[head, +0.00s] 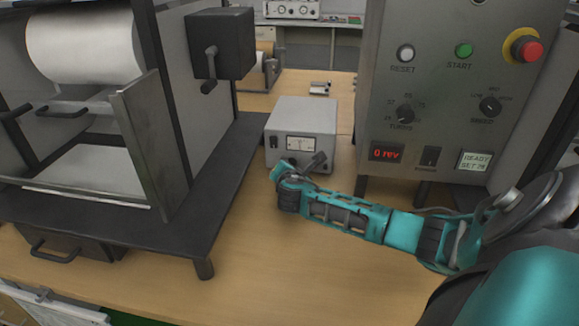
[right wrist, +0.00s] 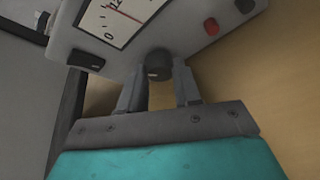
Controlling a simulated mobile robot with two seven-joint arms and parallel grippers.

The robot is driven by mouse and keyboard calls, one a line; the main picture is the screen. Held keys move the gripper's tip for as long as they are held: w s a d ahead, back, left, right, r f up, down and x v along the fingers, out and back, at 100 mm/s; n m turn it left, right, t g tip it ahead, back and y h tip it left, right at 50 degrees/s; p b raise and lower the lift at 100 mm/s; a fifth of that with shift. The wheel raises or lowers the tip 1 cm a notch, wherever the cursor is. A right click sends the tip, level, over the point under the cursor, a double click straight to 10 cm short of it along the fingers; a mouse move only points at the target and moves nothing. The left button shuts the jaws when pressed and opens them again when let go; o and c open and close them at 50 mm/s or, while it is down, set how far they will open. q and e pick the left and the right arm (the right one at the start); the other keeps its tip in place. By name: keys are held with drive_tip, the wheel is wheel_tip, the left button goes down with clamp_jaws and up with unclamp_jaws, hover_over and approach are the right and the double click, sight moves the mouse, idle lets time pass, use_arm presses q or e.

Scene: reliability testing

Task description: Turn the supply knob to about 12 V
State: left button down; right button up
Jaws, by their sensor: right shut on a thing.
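The supply (head: 302,114) is a light grey box on the table, with a white meter (head: 301,143) on its front. In the right wrist view the dark round knob (right wrist: 157,64) sits below the meter face (right wrist: 118,20). The meter's red needle lies near a mark that seems to read 12, cut by the picture's top edge. My right gripper (head: 306,163) is at the supply's front; in the right wrist view its two fingers (right wrist: 160,86) are on either side of the knob, shut on it. In the head view the gripper hides the knob. My left gripper is not in view.
A black switch (right wrist: 86,60) and red and dark terminals (right wrist: 211,26) flank the knob. A large machine with a white roll (head: 82,46) stands left. A control panel (head: 440,100) with a red stop button stands right. Bare table (head: 265,260) lies in front.

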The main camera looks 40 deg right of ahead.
drive_tip(key=shift+s+d+f+m+t+y+b, duration=0.1)
drive_tip(key=shift+f+m+t+y+b, duration=0.1)
drive_tip(key=shift+m+t+b, duration=0.35)
drive_tip(key=shift+s+f+m+t+y+b, duration=0.1)
drive_tip(key=shift+f+m+t+y+b, duration=0.15)
drive_tip(key=shift+m, duration=0.4)
drive_tip(key=shift+r+m+b, duration=0.1)
drive_tip(key=shift+m+b, duration=0.4)
drive_tip(key=shift+b, duration=0.05)
drive_tip(key=shift+m+t+b, duration=0.4)
drive_tip(key=shift+m+t, duration=0.1)
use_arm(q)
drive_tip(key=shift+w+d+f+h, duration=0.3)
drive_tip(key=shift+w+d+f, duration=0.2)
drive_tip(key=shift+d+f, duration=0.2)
use_arm(e)
drive_tip(key=shift+r, duration=0.1)
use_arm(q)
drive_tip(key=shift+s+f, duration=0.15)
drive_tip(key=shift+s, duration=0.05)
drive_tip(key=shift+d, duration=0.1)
use_arm(e)
drive_tip(key=o, duration=1.1)
drive_tip(key=shift+w+r, duration=0.1)
drive_tip(key=shift+c, duration=0.2)
